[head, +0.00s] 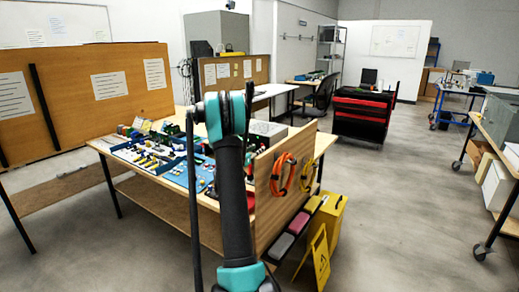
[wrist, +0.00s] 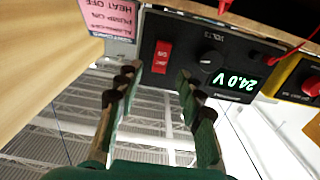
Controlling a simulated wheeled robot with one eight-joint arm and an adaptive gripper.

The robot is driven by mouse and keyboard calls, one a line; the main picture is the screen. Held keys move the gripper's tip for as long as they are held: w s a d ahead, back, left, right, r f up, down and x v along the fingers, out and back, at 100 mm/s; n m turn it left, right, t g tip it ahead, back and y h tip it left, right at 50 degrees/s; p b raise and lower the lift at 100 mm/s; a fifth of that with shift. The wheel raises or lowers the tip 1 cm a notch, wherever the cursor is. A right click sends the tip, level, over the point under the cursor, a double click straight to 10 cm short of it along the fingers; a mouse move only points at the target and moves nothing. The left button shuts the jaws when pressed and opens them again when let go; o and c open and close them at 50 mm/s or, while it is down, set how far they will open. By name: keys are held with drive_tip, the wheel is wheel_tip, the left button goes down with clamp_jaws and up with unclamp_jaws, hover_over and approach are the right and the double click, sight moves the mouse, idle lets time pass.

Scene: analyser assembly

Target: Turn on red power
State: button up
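The red power switch (wrist: 162,57) is a small rocker on the dark front panel of a power supply (wrist: 183,35), upside down in the wrist view. The panel also has a black VOLTS knob (wrist: 210,61) and a lit green display (wrist: 232,82) reading 24.0 V. My gripper (wrist: 157,78) is open and empty, its fingers spread on either side below the switch in the picture. The switch shows between and just beyond the fingertips; I cannot tell the exact gap. In the head view my arm hides the gripper and the switch is not visible.
A pink label (wrist: 112,18) is left of the panel. A yellow device (wrist: 297,82) and red leads (wrist: 283,45) are on the right. In the head view, a workbench (head: 128,176) holds blue trays of parts; orange cables (head: 283,172) hang on its end panel.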

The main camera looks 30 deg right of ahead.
drive_tip(key=shift+x, duration=1.5)
clamp_jaws()
